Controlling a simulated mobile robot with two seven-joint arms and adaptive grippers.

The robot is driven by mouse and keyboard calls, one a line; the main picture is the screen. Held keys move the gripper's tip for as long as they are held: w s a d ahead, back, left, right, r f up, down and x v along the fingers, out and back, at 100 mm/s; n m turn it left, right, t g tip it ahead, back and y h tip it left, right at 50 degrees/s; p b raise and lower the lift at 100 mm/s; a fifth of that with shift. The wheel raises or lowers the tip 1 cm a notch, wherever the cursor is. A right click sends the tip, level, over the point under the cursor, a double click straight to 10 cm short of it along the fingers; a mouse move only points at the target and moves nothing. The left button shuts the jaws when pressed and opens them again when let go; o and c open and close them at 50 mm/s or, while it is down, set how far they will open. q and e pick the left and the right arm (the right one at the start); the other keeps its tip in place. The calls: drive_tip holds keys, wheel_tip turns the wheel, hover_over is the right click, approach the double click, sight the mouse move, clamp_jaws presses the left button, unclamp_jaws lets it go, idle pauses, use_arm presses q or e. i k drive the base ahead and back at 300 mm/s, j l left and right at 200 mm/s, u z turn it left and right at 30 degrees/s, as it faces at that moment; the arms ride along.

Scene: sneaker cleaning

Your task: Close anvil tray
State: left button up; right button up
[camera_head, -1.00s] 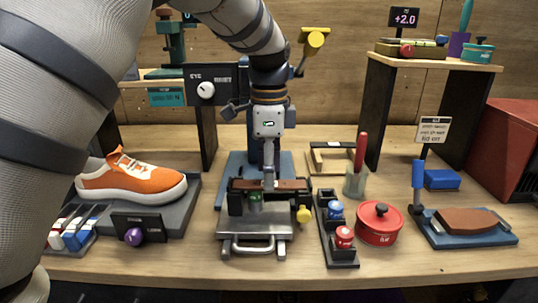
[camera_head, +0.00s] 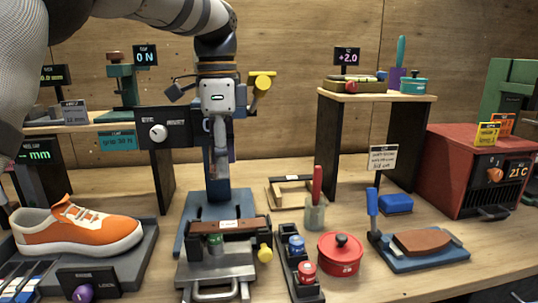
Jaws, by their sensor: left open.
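The anvil tray (camera_head: 216,273) is a grey metal tray with a bar handle at its front, low in the centre-left of the head view. It sits under a dark fixture holding a brown strip (camera_head: 225,225), on a blue press base (camera_head: 190,238). The handle's lower edge is near the picture's bottom. My left gripper (camera_head: 221,155) points down in front of the press column, above and behind the strip and apart from the tray. It is open and empty, seen edge-on. My right gripper is not in view.
A yellow knob (camera_head: 265,253) sticks out right of the fixture. A black rack (camera_head: 298,265) with small jars and a red pot (camera_head: 340,254) stand close to its right. An orange sneaker (camera_head: 77,231) on a grey stand is to the left.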

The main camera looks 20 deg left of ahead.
sight(231, 261)
drive_tip(key=k, duration=1)
